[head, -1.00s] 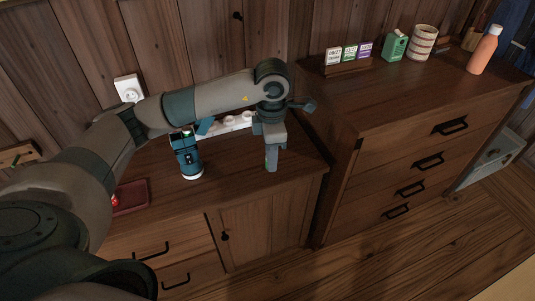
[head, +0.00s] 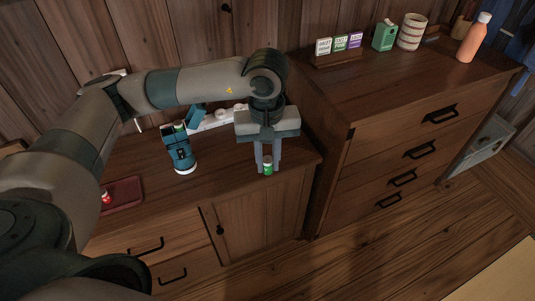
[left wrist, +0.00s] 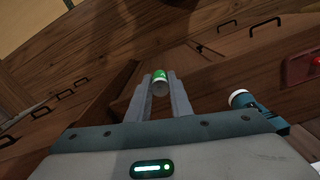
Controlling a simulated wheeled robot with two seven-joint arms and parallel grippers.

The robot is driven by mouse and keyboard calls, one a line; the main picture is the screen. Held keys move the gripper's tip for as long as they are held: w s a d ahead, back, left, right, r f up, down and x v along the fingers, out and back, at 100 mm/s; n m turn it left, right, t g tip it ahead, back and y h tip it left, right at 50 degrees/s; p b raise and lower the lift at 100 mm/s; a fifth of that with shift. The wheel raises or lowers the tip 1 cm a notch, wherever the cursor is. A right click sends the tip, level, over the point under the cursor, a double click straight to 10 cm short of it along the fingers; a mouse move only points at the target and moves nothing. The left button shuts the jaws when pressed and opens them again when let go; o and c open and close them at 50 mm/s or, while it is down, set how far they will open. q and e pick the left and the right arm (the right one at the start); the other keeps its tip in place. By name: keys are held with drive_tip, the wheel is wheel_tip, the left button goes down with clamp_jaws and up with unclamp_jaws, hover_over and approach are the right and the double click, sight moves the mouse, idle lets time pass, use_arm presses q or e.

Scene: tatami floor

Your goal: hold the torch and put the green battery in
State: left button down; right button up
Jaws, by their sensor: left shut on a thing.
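The teal torch (head: 181,155) stands on the low wooden cabinet, its pale end down; it also shows in the left wrist view (left wrist: 262,107). My left gripper (head: 267,165) is to the right of the torch, apart from it, fingers pointing down. It is shut on the green battery (head: 268,171), which has a white band and shows between the fingertips in the left wrist view (left wrist: 160,76). The inside of the torch is not clear. My right gripper is not in view.
A dark red tray (head: 128,190) with a small red item (head: 106,198) lies left of the torch. A white strip (head: 215,121) lies behind it. The taller drawer chest (head: 400,105) at right carries small boxes, a green container (head: 385,36), a cup and an orange bottle (head: 474,38).

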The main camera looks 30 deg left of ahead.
sight(265, 167)
use_arm(q)
drive_tip(key=s+m, duration=0.1)
drive_tip(key=m, duration=0.1)
drive_tip(key=s+m, duration=0.1)
drive_tip(key=m, duration=0.1)
drive_tip(key=r+m, duration=0.1)
drive_tip(key=m, duration=0.1)
drive_tip(key=shift+s+d+m, duration=0.3)
drive_tip(key=shift+s+m, duration=0.1)
